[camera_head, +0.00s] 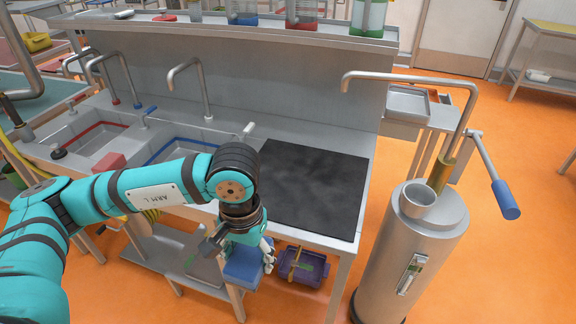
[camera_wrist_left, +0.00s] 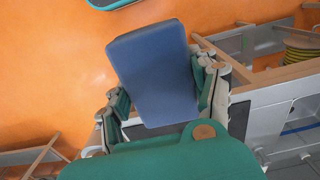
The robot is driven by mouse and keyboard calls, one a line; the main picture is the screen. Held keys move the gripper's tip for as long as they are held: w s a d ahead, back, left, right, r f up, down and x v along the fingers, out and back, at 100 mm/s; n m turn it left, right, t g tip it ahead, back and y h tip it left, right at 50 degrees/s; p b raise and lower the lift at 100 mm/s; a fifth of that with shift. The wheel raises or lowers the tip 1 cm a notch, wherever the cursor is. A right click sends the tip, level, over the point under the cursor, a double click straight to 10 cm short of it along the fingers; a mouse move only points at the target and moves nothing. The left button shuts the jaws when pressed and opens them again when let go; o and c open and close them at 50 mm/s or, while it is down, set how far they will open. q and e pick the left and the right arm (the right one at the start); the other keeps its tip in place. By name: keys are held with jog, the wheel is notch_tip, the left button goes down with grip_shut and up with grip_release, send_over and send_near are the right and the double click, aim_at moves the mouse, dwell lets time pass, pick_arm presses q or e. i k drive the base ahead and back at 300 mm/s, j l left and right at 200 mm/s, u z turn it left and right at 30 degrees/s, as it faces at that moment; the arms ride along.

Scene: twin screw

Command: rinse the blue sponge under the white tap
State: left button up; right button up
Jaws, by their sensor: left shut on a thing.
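My left gripper (camera_head: 246,262) is shut on the blue sponge (camera_head: 243,270), low in front of the counter's front edge. In the left wrist view the blue sponge (camera_wrist_left: 155,72) stands up between the fingers (camera_wrist_left: 165,95), over orange floor. A grey gooseneck tap (camera_head: 190,78) rises behind the blue-rimmed basin (camera_head: 180,148), and a white-ended lever (camera_head: 248,130) is to its right. I cannot tell for certain that this is the white tap. The sponge is apart from all taps. My left arm covers part of the basin front. My right gripper is not in view.
A red-rimmed basin (camera_head: 95,140) lies left, with a red block (camera_head: 108,163) at the front. A black mat (camera_head: 308,185) covers the counter's right. A purple crate (camera_head: 303,266) is below. A metal cylinder (camera_head: 415,240) with a blue-handled lever (camera_head: 508,205) stands right.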

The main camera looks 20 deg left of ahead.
aim_at(241, 137)
jog(key=j+z, duration=0.45)
jog(key=j, duration=1.65)
